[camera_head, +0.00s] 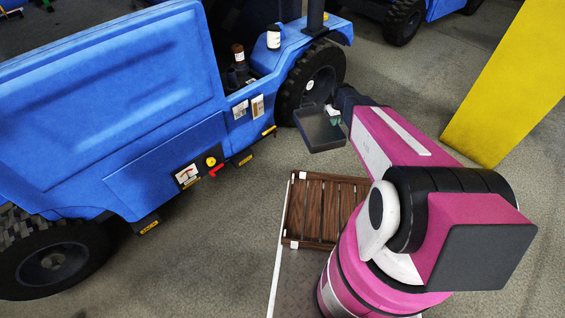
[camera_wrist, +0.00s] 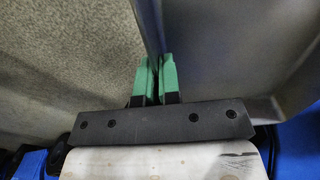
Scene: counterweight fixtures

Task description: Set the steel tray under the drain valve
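The steel tray (camera_head: 320,133) is a dark grey, shallow square pan held in the air beside the blue vehicle's front wheel. My gripper (camera_head: 334,113) is shut on the tray's rim at its right side. In the wrist view, the green fingertips (camera_wrist: 156,78) pinch the tray's wall, and the tray (camera_wrist: 225,50) fills the right part. A red lever fitting (camera_head: 216,171) sticks out low on the blue vehicle's side, left of the tray and apart from it; it may be the drain valve. The floor below that fitting is bare.
The blue vehicle (camera_head: 110,95) stands along the left, with a front wheel (camera_head: 312,84) close behind the tray. A brown slatted wooden rack (camera_head: 322,205) lies in front, near my arm. A yellow post (camera_head: 510,85) rises at right. Grey floor (camera_head: 215,235) is free between vehicle and rack.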

